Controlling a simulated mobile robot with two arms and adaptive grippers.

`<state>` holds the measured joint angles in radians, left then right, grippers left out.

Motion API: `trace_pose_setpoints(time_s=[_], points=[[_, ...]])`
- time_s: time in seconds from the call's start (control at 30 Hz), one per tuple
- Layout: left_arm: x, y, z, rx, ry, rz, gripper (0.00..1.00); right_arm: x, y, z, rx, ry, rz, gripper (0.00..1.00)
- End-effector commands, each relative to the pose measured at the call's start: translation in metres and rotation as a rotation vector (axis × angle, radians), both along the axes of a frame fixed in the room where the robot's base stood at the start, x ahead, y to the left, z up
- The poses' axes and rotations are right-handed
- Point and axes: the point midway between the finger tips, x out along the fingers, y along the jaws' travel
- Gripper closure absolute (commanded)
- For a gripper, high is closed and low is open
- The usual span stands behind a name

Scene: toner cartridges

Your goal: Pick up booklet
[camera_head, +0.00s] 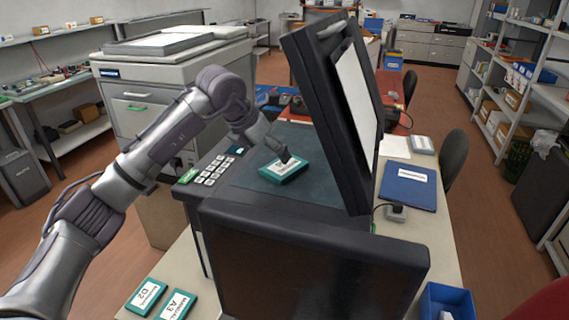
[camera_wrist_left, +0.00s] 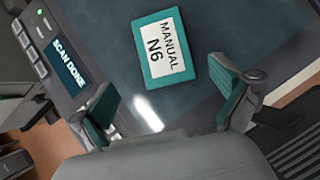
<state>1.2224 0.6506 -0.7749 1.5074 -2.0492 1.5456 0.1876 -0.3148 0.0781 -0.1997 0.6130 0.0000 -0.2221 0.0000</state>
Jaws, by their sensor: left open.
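The booklet (camera_head: 283,170) is teal with a white label and lies flat on the dark glass bed of the scanner (camera_head: 235,172). In the left wrist view the booklet (camera_wrist_left: 167,50) reads "MANUAL N6". My left gripper (camera_head: 285,157) is over the bed, at the booklet's far edge in the head view. In the left wrist view my left gripper (camera_wrist_left: 170,108) is open, its two teal-padded fingers wide apart and empty, with the booklet beyond the fingertips. My right gripper is not in view.
The scanner's raised lid (camera_head: 318,100) stands just right of the booklet. The scanner's display (camera_wrist_left: 69,66) reads "SCAN DONE". Two other teal booklets, D2 (camera_head: 147,296) and A3 (camera_head: 176,304), lie at the table's near left. A blue folder (camera_head: 408,186) lies on the right.

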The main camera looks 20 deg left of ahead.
Motion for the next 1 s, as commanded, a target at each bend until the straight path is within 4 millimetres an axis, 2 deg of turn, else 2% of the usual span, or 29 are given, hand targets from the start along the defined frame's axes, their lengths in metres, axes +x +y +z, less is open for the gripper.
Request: trace_pose_setpoints(time_s=[0.13,0.23,0.4,0.6,0.83,1.0], points=[[0.006,-0.003,-0.01,0.0,0.0,0.0,0.0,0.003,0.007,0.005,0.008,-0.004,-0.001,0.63],[0.009,-0.006,-0.014,-0.001,0.002,-0.001,0.0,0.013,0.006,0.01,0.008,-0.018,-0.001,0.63],[0.022,-0.017,-0.031,-0.001,0.004,-0.002,0.0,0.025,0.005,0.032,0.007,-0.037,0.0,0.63],[0.033,-0.021,-0.052,0.0,0.0,-0.001,0.0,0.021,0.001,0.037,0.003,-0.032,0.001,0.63],[0.033,-0.021,-0.054,0.0,-0.001,-0.001,0.0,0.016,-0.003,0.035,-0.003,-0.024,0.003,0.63],[0.033,-0.021,-0.054,0.0,-0.001,-0.001,0.27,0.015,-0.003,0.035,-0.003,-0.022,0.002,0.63]])
